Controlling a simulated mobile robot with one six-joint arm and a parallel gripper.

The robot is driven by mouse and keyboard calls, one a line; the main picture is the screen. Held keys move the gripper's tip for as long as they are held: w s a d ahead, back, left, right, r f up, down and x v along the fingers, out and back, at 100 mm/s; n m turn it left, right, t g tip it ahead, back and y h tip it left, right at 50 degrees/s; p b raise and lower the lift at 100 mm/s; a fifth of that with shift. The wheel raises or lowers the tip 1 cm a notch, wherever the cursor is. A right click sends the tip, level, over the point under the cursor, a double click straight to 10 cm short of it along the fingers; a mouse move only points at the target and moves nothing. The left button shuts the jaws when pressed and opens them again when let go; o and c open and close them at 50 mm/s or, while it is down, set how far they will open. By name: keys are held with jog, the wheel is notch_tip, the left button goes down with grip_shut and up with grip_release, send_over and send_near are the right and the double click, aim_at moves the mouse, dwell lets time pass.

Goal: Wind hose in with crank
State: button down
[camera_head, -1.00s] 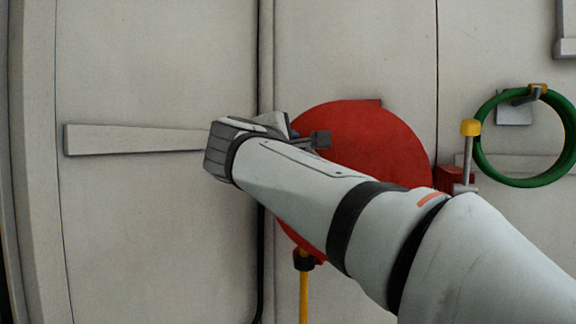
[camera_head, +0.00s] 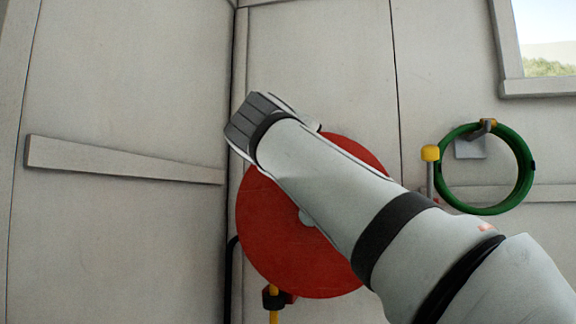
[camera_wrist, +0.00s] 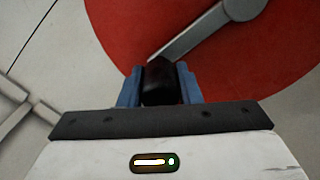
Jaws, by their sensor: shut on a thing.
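The red hose reel (camera_head: 290,250) is a large disc on the pale wall, partly covered by my arm in the head view. It also fills much of the wrist view (camera_wrist: 115,35). In the wrist view the grey crank arm (camera_wrist: 205,28) runs from the upper right down to a black crank handle (camera_wrist: 160,88). My gripper (camera_wrist: 160,82) has its blue fingers shut on this handle, one on each side. In the head view the fingers and handle are hidden behind my wrist. A yellow hose end (camera_head: 273,304) hangs below the reel at a dark fitting.
A coiled green hose (camera_head: 525,180) hangs on a wall bracket at the right. A yellow-topped post (camera_head: 430,155) stands beside it. A beam (camera_head: 110,160) crosses the left wall panel, near the corner. A window (camera_head: 545,40) is at upper right.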

jog(key=shift+s+d+r+m, duration=0.1)
jog(key=shift+s+d+m, duration=0.1)
jog(key=shift+d+m, duration=0.2)
jog(key=c, duration=1.2)
grip_release()
jog(key=shift+d, duration=0.2)
jog(key=shift+o, duration=0.7)
jog(key=shift+a, duration=0.15)
jog(key=b+v, duration=0.1)
jog(key=v, duration=0.6)
jog(key=shift+s+b, duration=0.35)
jog(key=shift+b, duration=0.05)
